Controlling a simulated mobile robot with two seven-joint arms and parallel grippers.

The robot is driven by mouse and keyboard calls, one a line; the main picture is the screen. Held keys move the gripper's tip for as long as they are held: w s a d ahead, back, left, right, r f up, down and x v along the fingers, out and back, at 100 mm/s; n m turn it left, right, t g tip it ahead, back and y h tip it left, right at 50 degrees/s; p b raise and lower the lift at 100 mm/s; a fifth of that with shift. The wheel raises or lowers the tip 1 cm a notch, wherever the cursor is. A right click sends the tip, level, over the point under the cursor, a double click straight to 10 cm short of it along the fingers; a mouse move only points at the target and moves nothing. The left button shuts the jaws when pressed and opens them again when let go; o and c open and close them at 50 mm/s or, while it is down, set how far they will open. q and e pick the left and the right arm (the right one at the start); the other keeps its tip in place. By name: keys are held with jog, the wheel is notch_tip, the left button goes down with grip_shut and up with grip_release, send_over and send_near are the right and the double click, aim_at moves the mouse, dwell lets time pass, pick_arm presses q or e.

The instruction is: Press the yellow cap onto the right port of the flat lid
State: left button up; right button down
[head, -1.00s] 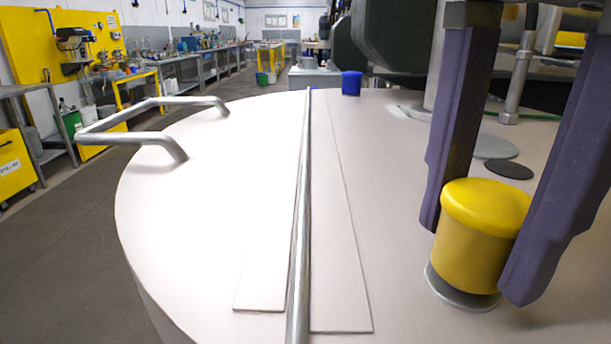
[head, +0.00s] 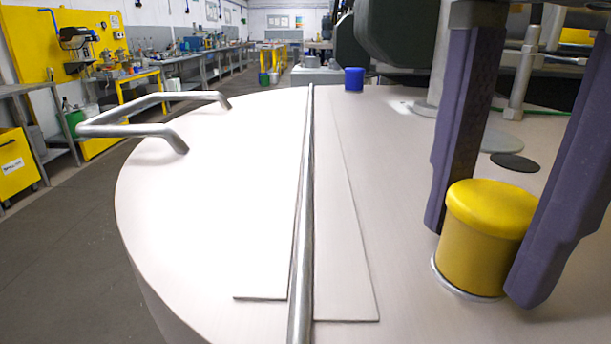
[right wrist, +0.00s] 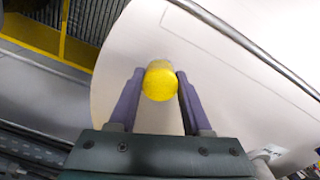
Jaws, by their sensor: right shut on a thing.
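The yellow cap (head: 484,240) is upright at the lower right of the head view, between the two purple fingers of my right gripper (head: 480,258). The gripper is shut on it. In the right wrist view the cap (right wrist: 160,82) shows between the fingertips (right wrist: 160,76). The cap sits over the right port, and only a thin silver rim (head: 452,288) shows at its base. The rest of the port is hidden, so I cannot tell whether the cap is fully seated. The flat lid (head: 400,200) is pale and wide. My left gripper is out of view.
A blue cap (head: 353,79) stands at the lid's far edge. A metal bar (head: 305,200) crosses the lid, and a bent handle (head: 150,131) rises at its left. A dark disc (head: 515,162) lies behind the yellow cap. The lid between bar and cap is clear.

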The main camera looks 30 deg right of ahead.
jog(key=shift+w+r, duration=0.15)
jog(key=shift+c, duration=1.3)
grip_release()
